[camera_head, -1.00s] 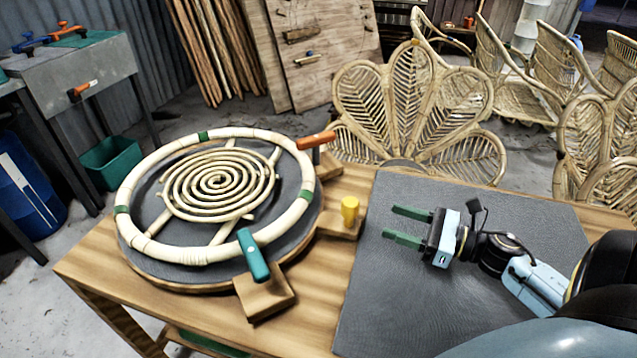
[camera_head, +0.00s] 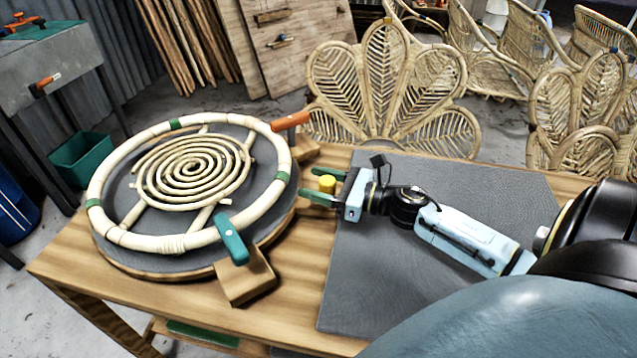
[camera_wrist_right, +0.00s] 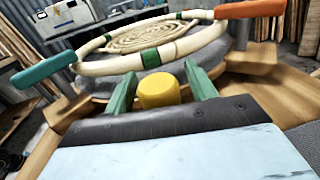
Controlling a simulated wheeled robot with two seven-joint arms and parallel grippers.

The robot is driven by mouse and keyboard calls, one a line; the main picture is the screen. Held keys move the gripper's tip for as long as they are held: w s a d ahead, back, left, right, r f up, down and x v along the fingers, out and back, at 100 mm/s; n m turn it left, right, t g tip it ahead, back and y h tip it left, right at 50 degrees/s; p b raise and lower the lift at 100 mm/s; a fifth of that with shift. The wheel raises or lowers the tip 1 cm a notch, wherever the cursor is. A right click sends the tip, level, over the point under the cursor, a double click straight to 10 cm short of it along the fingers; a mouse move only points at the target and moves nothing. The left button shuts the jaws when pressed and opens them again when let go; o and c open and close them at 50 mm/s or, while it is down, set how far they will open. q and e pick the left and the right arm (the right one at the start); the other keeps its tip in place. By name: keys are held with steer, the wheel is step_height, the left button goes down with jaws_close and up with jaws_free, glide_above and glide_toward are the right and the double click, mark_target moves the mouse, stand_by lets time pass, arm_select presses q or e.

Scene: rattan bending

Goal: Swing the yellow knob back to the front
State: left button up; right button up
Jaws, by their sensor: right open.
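The yellow knob (camera_head: 327,184) stands at the right side of the round rattan jig, between the orange handle (camera_head: 290,121) and the teal handle (camera_head: 232,239). My right gripper (camera_head: 312,184) is open, its green fingers on either side of the knob. In the right wrist view the yellow knob (camera_wrist_right: 159,91) sits between the two fingertips (camera_wrist_right: 160,88), with a small gap to the finger on the right; contact on the left is unclear. The knob's base is mostly hidden by the gripper. My left gripper is not in view.
A rattan ring (camera_head: 277,194) with a spiral centre lies on the round jig on the wooden table (camera_head: 296,290). A dark mat (camera_head: 370,270) covers the table under my right arm. Rattan chairs (camera_head: 385,90) stand behind the table.

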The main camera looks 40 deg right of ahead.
jaws_close()
stand_by(0.3)
steer(key=shift+a, duration=0.15)
